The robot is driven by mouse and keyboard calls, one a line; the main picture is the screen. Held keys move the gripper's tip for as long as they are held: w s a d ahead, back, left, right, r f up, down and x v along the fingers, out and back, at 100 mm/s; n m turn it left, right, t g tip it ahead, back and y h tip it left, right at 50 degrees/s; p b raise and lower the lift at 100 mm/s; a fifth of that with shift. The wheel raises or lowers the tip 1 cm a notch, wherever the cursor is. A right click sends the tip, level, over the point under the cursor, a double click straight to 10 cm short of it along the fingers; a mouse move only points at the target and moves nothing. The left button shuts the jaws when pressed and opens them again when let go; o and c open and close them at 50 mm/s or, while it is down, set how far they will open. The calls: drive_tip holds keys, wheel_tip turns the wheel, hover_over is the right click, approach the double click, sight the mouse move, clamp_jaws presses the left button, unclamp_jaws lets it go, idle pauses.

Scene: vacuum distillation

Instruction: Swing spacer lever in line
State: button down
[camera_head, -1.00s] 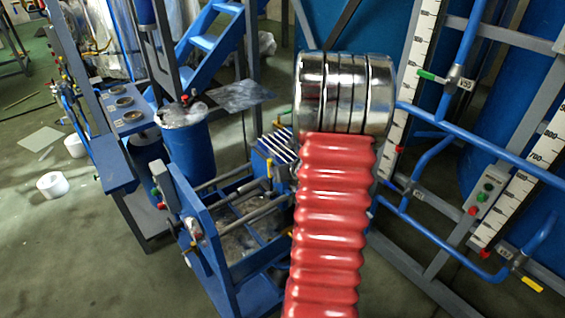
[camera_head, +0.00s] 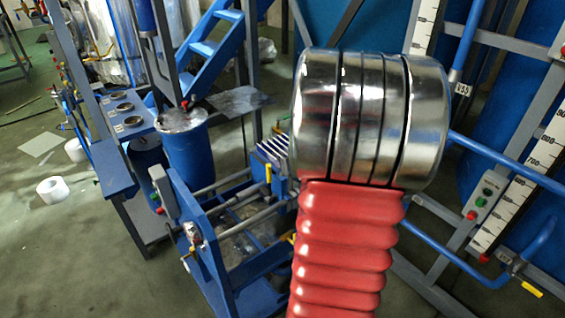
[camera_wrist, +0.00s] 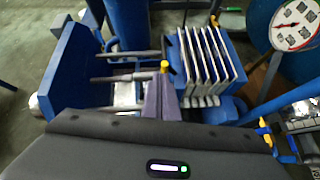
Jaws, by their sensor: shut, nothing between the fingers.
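A lever with a yellow tip (camera_head: 268,172), which looks like the spacer lever, stands upright beside the pale plates of a blue press frame (camera_head: 214,255). In the wrist view the yellow tip (camera_wrist: 164,66) shows just beyond my gripper (camera_wrist: 162,88). My gripper is shut and empty, its fingers pointing at the lever. I cannot tell whether they touch it. The lower part of the lever is hidden behind the fingers. The head view hides my gripper behind my own arm.
The stack of plates (camera_wrist: 205,62) is right of the lever, and metal rods (camera_wrist: 125,55) run left of it. A round gauge (camera_wrist: 294,25) is at upper right. A blue barrel (camera_head: 190,148) stands behind the press. Pipes and a scale (camera_head: 520,205) are at right.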

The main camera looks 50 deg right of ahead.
drive_tip(key=shift+s+r, duration=0.15)
drive_tip(key=shift+r, duration=0.35)
drive_tip(key=shift+a, duration=0.1)
drive_tip(key=w+a+r+n+g+y, duration=0.1)
drive_tip(key=a+r+n+y, duration=0.2)
drive_tip(key=a+n, duration=0.8)
drive_tip(key=w+a+r+n+g+y, duration=0.15)
drive_tip(key=a+r+n, duration=0.45)
drive_tip(key=a, duration=1)
drive_tip(key=s+a+n+g+h, duration=0.1)
drive_tip(key=s+a+n+g, duration=0.1)
drive_tip(key=s+a+n, duration=1)
drive_tip(key=s+n, duration=0.2)
drive_tip(key=n, duration=0.9)
drive_tip(key=shift+s+a+n+h, duration=0.2)
drive_tip(key=shift+a+n+h, duration=0.05)
drive_tip(key=shift+n+h, duration=0.15)
